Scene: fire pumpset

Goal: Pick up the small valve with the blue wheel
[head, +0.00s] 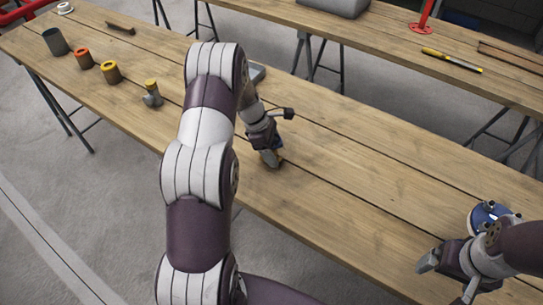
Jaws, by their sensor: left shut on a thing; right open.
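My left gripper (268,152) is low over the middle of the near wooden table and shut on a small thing. Only a brass-coloured edge with a little dark blue of this small valve (279,153) shows beside the fingers; the rest is hidden by the gripper. It is at or just above the tabletop; I cannot tell which. My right gripper (447,276) is open and empty at the table's lower right. A round blue thing (484,214) with a pale top stands just behind it, partly covered by my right arm.
On the near table (335,190) at the left stand a grey cylinder (56,42), a red ring-shaped part (84,60), a yellow one (111,73) and a yellow-topped metal fitting (152,94). A second table behind holds a yellow-handled tool (451,60) and a red stand (424,17).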

